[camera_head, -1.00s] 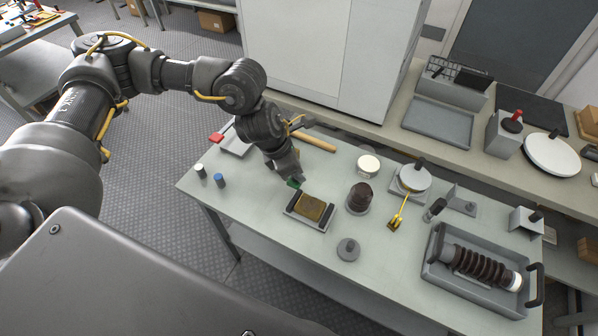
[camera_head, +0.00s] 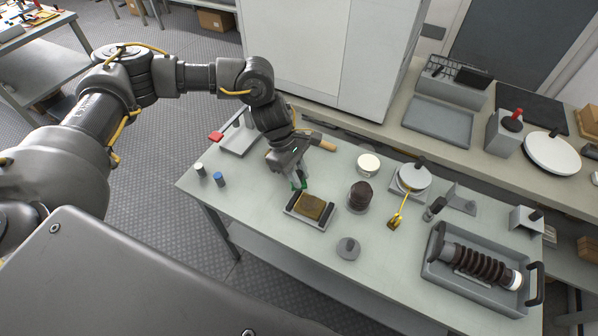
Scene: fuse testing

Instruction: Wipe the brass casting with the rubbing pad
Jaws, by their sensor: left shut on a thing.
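The brass casting (camera_head: 312,206) is a flat gold-brown block. It sits in a small grey holder with dark end pieces (camera_head: 330,222) on the table. My left gripper (camera_head: 298,183) is just above and behind the casting's upper left edge. It is shut on a small green pad (camera_head: 298,184), mostly hidden by the fingers. I cannot tell whether the pad touches the casting or its holder. My right gripper is not in view.
A dark brown domed part (camera_head: 360,196) stands close right of the holder. A grey round weight (camera_head: 347,248) is in front. Two small cylinders, one blue (camera_head: 219,179), stand at left. A wooden handle (camera_head: 318,143) lies behind the gripper. A tray with a ribbed insulator (camera_head: 480,267) is at right.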

